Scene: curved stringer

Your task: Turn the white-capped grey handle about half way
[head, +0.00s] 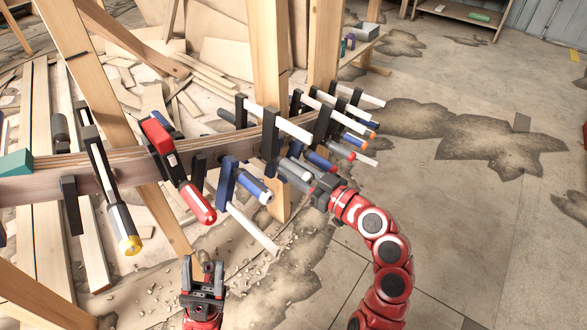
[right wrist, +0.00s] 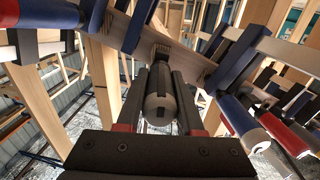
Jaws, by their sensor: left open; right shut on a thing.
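How far the handle is turned cannot be told. My left gripper (head: 204,266) is open and empty, low in the head view, below the stringer and apart from the clamps.
Several other clamps crowd the stringer. A blue handle with a white end (head: 252,187) and a red one (head: 197,203) lie to the left.

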